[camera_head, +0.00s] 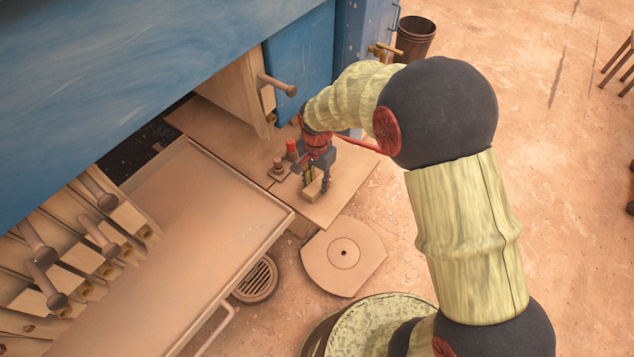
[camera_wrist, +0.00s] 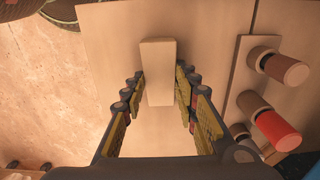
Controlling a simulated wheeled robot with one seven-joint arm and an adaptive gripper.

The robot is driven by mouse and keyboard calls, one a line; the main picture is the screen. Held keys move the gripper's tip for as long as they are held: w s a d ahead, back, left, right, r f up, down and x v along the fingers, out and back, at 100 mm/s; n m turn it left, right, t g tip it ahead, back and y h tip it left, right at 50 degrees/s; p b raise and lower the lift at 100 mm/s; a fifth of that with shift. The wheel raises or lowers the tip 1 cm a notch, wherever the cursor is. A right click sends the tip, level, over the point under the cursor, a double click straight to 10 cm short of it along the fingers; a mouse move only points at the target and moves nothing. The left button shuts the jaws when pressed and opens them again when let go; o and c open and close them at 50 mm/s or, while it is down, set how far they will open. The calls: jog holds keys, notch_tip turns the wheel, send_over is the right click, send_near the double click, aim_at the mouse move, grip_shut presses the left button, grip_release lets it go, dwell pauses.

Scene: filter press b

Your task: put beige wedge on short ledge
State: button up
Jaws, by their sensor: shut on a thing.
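The beige wedge (camera_head: 312,188) is a small pale block at the end of my arm. In the wrist view the wedge (camera_wrist: 157,60) lies lengthwise between the two rows of finger pads. My gripper (camera_head: 318,184) points down and is shut on the wedge; it also shows in the wrist view (camera_wrist: 158,92). Below is a flat beige ledge (camera_head: 350,180), which also fills the middle of the wrist view (camera_wrist: 110,45). I take this for the short ledge. I cannot tell whether the wedge touches it.
A small panel with a red button (camera_head: 291,150) and a brown knob (camera_head: 278,166) stands just left of my gripper. A long beige tray (camera_head: 200,225) lies further left. A blue press frame (camera_head: 300,65) rises behind. A round plate (camera_head: 343,253) lies on the floor in front.

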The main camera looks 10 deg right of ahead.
jog(key=o, duration=1)
jog(key=shift+f, duration=0.1)
jog(key=shift+o, duration=0.2)
notch_tip(320, 180, up, 12)
jog(key=p, duration=0.4)
jog(key=shift+r, duration=0.25)
notch_tip(320, 180, up, 7)
jog(key=n+t, duration=0.1)
jog(key=n, duration=0.1)
send_over(317, 185)
jog(key=s+d, duration=0.2)
jog(key=d, duration=0.1)
jog(key=s+d+r+n+t, duration=0.3)
jog(key=s+d+r+n, duration=0.15)
jog(key=s+r, duration=0.65)
jog(key=s+d+r+n+t, duration=0.1)
jog(key=s+d+r+n, duration=0.1)
jog(key=s, duration=0.7)
jog(key=shift+s+d+t, duration=0.25)
jog(key=shift+d+t, duration=0.05)
jog(key=shift+d, duration=0.4)
jog(key=shift+n, duration=0.25)
